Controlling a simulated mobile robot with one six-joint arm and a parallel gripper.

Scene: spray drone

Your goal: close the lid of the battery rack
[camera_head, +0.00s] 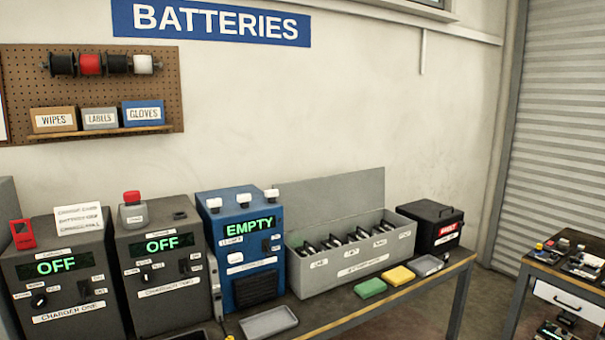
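The battery rack (350,266) is a long light-grey metal box on the workbench, right of the blue unit. Its lid (335,198) stands up, open, along the back edge against the wall side. Several dark batteries with handles (355,236) sit in a row inside, behind small white labels on the front. The label text is too small to read surely. My gripper is not in this view.
A blue unit reading EMPTY (240,250) stands close at the rack's left. A black box (430,225) stands at its right. Two chargers reading OFF stand further left.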

